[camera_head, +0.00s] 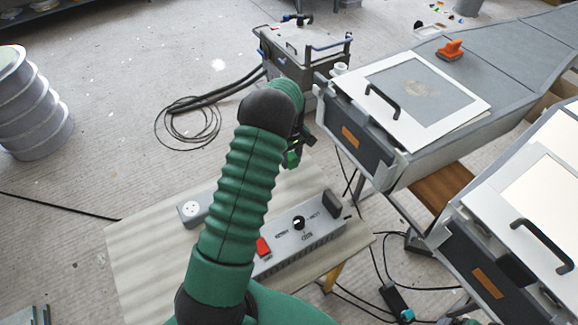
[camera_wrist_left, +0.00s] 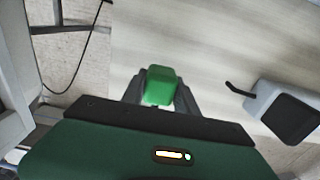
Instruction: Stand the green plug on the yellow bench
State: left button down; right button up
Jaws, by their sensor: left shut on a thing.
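My left gripper (camera_head: 295,152) is shut on the green plug and shows beyond my green arm in the head view. The green plug (camera_head: 291,160) is partly hidden by the gripper there. In the left wrist view the plug (camera_wrist_left: 160,86) sits between the two grey fingers of the gripper (camera_wrist_left: 160,98). The bench (camera_head: 140,250) has a pale wood top and a yellow leg. Its top (camera_wrist_left: 200,45) lies behind the plug in the wrist view. The plug appears near the bench's far edge; I cannot tell its height above it. My right gripper is out of view.
A grey control box (camera_head: 315,238) with a knob and red switch stands on the bench. A socket block (camera_head: 192,208) is partly behind my arm. Grey machines with white lids (camera_head: 425,95) stand to the right. Cables lie on the floor. The bench's left part is clear.

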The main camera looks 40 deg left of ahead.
aim_at(294, 158)
pick_arm(q)
notch_tip(294, 158, down, 3)
jog(key=shift+a+r, duration=0.1)
jog(key=shift+r, duration=0.2)
jog(key=c, duration=0.9)
grip_release()
jog(key=r, duration=0.4)
jog(key=d+r+p, duration=0.1)
jog(key=r, duration=0.7)
jog(key=shift+d+r, duration=0.15)
jog(key=shift+r, duration=0.05)
jog(key=shift+s+d+r+m+t, duration=0.15)
jog(key=shift+s+d+m+t, duration=0.3)
jog(key=shift+s+d+m, duration=2.8)
jog(key=shift+s+d+r+m+t, duration=0.15)
jog(key=shift+s+d+m+t, duration=0.25)
jog(key=shift+s+d+m, duration=2.8)
jog(key=shift+s+d+r+m+t, duration=0.3)
jog(key=shift+s+d+m, duration=1.05)
jog(key=shift+d, duration=3.75)
